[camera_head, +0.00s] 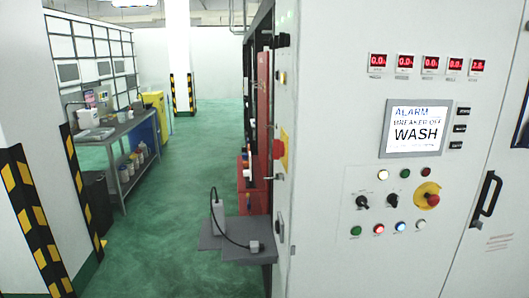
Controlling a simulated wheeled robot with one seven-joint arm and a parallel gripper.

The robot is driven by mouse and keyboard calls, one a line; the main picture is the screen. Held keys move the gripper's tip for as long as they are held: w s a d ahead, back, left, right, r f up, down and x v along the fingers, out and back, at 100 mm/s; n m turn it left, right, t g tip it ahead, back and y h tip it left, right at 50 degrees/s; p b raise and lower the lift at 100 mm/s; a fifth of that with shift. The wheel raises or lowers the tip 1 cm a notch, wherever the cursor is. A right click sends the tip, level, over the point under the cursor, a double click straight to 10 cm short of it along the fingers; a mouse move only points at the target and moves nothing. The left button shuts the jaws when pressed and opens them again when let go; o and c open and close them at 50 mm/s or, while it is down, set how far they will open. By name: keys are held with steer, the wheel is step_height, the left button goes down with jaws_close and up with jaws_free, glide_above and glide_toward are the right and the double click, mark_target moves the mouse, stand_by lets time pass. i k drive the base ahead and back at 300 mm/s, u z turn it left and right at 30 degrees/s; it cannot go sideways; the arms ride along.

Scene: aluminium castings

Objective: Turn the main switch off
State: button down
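A red and yellow switch (281,149) sits on the narrow left side face of the large pale control cabinet (340,150). It looks like the main switch, but I see it at a steep angle and cannot tell its handle position. On the cabinet's front, a red mushroom button on a yellow plate (428,196) sits beside black selector knobs (362,202). My gripper is not in view.
A grey shelf (235,250) with an upright pale device (218,215) and a cable juts out left of the cabinet. A workbench (118,130) and striped posts (35,230) stand at left. Green floor (160,220) is clear between.

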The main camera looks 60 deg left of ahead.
mark_target(279, 150)
steer(key=u, duration=2.35)
steer(key=i, duration=0.5)
steer(key=u, duration=0.05)
steer(key=k, duration=0.6)
steer(key=u, duration=0.6)
steer(key=i, duration=1.8)
steer(key=z, duration=0.6)
